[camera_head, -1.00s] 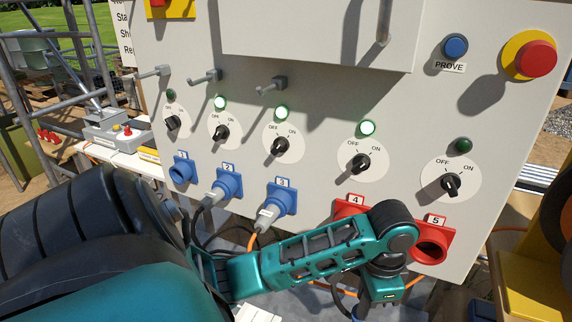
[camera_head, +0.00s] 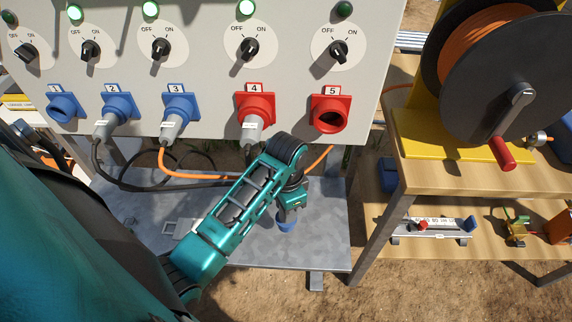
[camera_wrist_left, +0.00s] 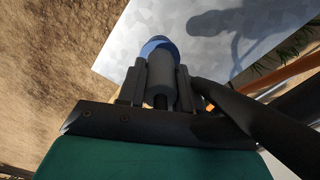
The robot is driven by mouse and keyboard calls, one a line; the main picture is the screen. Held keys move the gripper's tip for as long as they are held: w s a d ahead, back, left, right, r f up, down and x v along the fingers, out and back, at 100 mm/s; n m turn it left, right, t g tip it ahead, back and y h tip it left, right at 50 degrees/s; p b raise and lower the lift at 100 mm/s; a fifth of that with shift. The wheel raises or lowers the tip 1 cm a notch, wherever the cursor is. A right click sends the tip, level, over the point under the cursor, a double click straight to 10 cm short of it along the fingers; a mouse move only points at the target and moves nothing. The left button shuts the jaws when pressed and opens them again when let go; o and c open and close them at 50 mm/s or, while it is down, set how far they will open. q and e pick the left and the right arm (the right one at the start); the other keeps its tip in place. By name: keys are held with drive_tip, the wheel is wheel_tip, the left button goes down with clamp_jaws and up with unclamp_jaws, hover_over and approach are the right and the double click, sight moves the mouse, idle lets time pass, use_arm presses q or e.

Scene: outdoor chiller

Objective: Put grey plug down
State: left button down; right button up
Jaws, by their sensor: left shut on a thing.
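The grey plug (camera_wrist_left: 161,75) has a blue front end (camera_wrist_left: 157,44) and is held between the two fingers of my left gripper (camera_wrist_left: 158,82) in the left wrist view. In the head view my left gripper (camera_head: 290,208) hangs below the panel, with the plug's blue end (camera_head: 286,225) pointing down over a grey metal platform (camera_head: 320,245). The platform also lies past the plug in the left wrist view (camera_wrist_left: 220,55). I cannot tell whether the plug touches it. A thick black cable (camera_wrist_left: 235,105) passes right of the gripper. My right gripper is not in view.
The panel (camera_head: 205,85) carries several blue and red sockets; grey plugs sit in sockets 2, 3 and 4. Socket 5 (camera_head: 330,118) is empty. Cables lie across the platform's back. A wooden shelf (camera_head: 400,170) with an orange cable reel (camera_head: 500,65) stands right.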

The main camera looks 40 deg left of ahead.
sight(292, 224)
use_arm(q)
wheel_tip(292, 224, down, 8)
drive_tip(key=shift+f, duration=0.2)
drive_tip(key=shift+f, duration=0.1)
idle(0.3)
drive_tip(key=c, duration=0.8)
unclamp_jaws()
drive_tip(key=shift+o, duration=0.2)
wheel_tip(292, 224, up, 12)
drive_tip(key=shift+f, duration=0.1)
drive_tip(key=f+t, duration=0.3)
drive_tip(key=f, duration=0.1)
drive_tip(key=shift+s+d+n, duration=0.4)
drive_tip(key=t, duration=0.1)
drive_tip(key=s+d+f+t, duration=0.1)
drive_tip(key=shift+s+d+f+n+t, duration=0.15)
drive_tip(key=shift+f+n+t, duration=0.15)
drive_tip(key=shift+n+t, duration=0.1)
drive_tip(key=s+d+r+n+t+h, duration=0.1)
drive_tip(key=s+d+r+t+h, duration=0.1)
drive_tip(key=s+d+t, duration=0.2)
drive_tip(key=shift+s+r+n+t, duration=0.2)
drive_tip(key=shift+n+t, duration=0.1)
drive_tip(key=shift+t, duration=0.2)
